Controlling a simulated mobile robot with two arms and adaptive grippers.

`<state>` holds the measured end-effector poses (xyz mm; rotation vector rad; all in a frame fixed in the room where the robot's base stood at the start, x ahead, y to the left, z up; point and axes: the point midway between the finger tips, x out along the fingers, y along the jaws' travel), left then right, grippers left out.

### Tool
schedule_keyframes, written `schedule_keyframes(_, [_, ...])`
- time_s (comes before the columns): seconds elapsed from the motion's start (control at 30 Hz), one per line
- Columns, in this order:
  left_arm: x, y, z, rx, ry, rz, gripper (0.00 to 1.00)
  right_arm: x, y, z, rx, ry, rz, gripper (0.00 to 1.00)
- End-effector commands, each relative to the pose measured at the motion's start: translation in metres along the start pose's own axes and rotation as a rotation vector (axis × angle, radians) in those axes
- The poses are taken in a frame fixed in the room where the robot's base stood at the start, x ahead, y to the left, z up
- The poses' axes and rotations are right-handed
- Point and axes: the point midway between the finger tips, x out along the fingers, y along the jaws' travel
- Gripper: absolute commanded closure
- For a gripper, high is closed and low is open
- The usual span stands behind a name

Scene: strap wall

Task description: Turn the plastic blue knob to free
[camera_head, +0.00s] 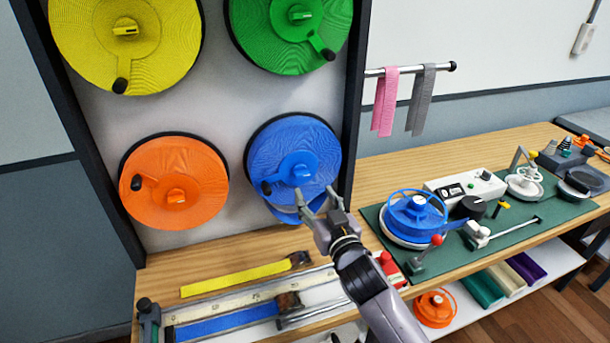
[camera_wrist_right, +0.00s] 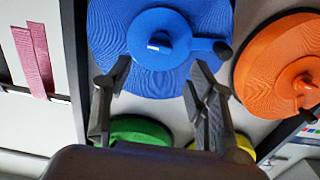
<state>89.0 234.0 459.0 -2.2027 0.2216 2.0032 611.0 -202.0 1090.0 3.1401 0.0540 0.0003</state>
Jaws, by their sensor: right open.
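The blue knob (camera_head: 301,170) is a small raised grip at the centre of the blue reel (camera_head: 290,138) on the upright wall panel. A blue crank arm with a dark handle runs from the hub to the lower left in the head view. My right gripper (camera_head: 315,196) is open and empty just in front of the reel's lower part. In the right wrist view, the picture is turned over; the knob (camera_wrist_right: 159,42) shows just beyond and between the fingertips (camera_wrist_right: 160,70), apart from them. My left gripper is not in view.
Yellow (camera_head: 160,60), green (camera_head: 270,30) and orange (camera_head: 200,165) reels share the panel. A dark post (camera_head: 354,100) stands right of the blue reel. The wooden bench (camera_head: 450,155) below carries straps, rails and a green mat (camera_head: 520,228) with fixtures.

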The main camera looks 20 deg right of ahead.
Motion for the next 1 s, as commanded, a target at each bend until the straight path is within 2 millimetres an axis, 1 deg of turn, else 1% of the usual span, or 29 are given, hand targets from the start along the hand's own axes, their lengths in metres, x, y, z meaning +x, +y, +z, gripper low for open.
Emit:
schedule_keyframes(0.03, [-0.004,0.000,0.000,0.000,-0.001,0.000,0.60,0.011,0.000,-0.003,0.000,0.001,0.000,0.48])
schedule_keyframes(0.2, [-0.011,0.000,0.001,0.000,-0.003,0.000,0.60,0.043,0.000,-0.002,0.002,0.000,0.000,0.48])
schedule_keyframes(0.4, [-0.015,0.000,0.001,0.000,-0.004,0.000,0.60,0.068,0.000,0.000,0.000,-0.001,0.000,0.48])
schedule_keyframes(0.6, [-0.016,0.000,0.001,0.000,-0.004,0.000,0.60,0.077,0.000,0.000,0.001,-0.001,-0.001,0.48])
schedule_keyframes(0.87, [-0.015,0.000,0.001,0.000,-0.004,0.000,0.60,0.078,0.000,0.001,0.001,-0.001,-0.001,0.48])
schedule_keyframes(1.0, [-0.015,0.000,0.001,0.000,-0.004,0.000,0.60,0.078,0.000,0.001,0.001,-0.001,0.000,0.58])
